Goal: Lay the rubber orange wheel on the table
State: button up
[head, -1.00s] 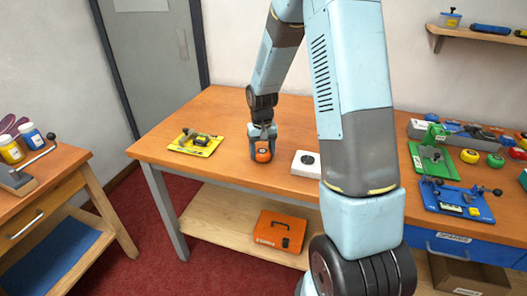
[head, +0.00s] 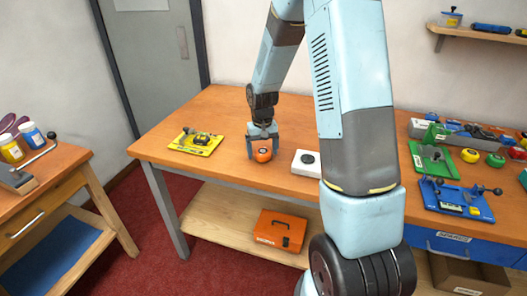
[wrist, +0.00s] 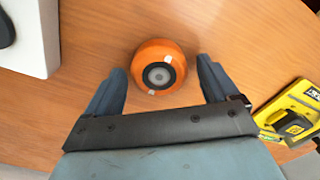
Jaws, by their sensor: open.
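The orange wheel (head: 262,155) rests on the wooden table (head: 225,115), near its front edge. In the wrist view the wheel (wrist: 159,66) shows its grey hub and dark ring facing the camera. My gripper (head: 262,146) is just above and around the wheel. Its two fingers are spread wide on either side, with a gap between each finger and the wheel in the wrist view (wrist: 162,85). The gripper is open and holds nothing.
A yellow tray (head: 196,143) with tools lies left of the wheel. A white block with a dark round top (head: 305,163) stands close on the right. Green (head: 432,160) and blue (head: 455,200) fixtures sit farther right. Bare tabletop lies behind the wheel.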

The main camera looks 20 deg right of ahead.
aim_at(262, 151)
notch_tip(262, 151, up, 12)
jog(key=s+r+t, duration=0.3)
jog(key=s+r, duration=1)
jog(key=s+r+t, duration=0.1)
jog(key=s+r, duration=0.1)
jog(key=s, duration=0.6)
jog(key=s+r+t, duration=0.1)
jog(key=s+r, duration=0.1)
jog(key=s, duration=0.5)
jog(key=shift+s+d+r+t, duration=0.25)
jog(key=shift+s+r+t, duration=0.05)
jog(key=shift+s, duration=0.05)
dwell(1.2)
